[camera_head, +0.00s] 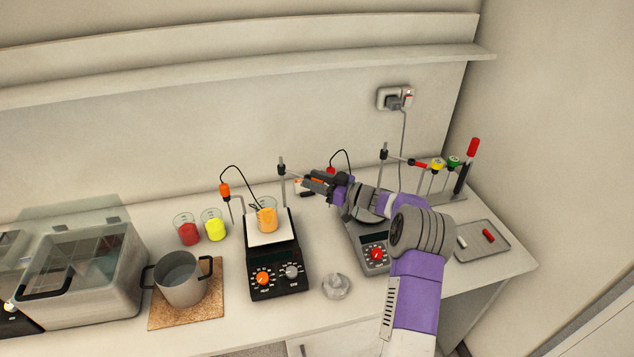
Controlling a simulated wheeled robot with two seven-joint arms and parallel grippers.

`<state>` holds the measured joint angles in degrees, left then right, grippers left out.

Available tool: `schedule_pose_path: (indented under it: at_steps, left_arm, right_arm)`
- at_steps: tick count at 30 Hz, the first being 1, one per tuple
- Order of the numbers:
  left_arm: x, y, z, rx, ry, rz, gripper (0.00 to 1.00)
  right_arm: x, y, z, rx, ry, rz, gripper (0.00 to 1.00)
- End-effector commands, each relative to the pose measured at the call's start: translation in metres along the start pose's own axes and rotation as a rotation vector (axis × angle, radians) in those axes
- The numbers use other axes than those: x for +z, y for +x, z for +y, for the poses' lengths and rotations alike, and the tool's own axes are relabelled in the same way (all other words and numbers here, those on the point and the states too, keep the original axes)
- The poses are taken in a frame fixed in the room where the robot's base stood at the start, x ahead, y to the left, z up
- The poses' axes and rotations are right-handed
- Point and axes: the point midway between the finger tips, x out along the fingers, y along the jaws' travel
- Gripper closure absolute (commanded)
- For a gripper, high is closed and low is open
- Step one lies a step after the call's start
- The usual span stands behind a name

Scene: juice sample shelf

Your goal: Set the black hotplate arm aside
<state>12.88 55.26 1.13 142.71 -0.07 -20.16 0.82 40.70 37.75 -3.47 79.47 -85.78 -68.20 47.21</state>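The black hotplate (278,274) stands at the middle of the counter, with an orange knob and a grey knob on its front. A beaker of orange liquid (267,221) is on its white top. A thin upright rod with a dark clamp (282,169) rises at its back right. An orange-handled probe (225,189) on a black cable hangs at its left. My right gripper (305,183) reaches left over the grey hotplate, its fingertips close to the rod's right side. I cannot tell whether it touches or grips anything. My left gripper is not in view.
The grey hotplate (375,258) is under my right arm. Beakers of red (189,234) and yellow liquid (215,231) stand left. A steel pot (181,278) sits on a cork mat (205,312). A glass piece (336,286) and a tray (480,252) are in front and right.

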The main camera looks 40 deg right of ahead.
Motion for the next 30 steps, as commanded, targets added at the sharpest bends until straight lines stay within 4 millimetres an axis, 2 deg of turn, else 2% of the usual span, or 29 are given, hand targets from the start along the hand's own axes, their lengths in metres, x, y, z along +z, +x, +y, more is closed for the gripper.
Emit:
schedule_pose_path:
  at_steps: [8, 15, 21, 30]
  left_arm:
    - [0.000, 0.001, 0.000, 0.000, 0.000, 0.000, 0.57]
    - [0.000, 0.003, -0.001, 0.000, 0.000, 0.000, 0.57]
    - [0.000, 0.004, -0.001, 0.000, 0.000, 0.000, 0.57]
    - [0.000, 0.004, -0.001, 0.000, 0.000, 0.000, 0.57]
  right_arm:
    - [0.003, -0.008, 0.001, 0.003, 0.001, -0.007, 0.58]
    - [0.002, -0.046, 0.002, 0.005, 0.000, -0.006, 0.58]
    - [0.002, -0.070, 0.001, 0.001, -0.001, -0.005, 0.58]
    - [0.002, -0.075, 0.000, 0.000, 0.001, -0.004, 0.58]
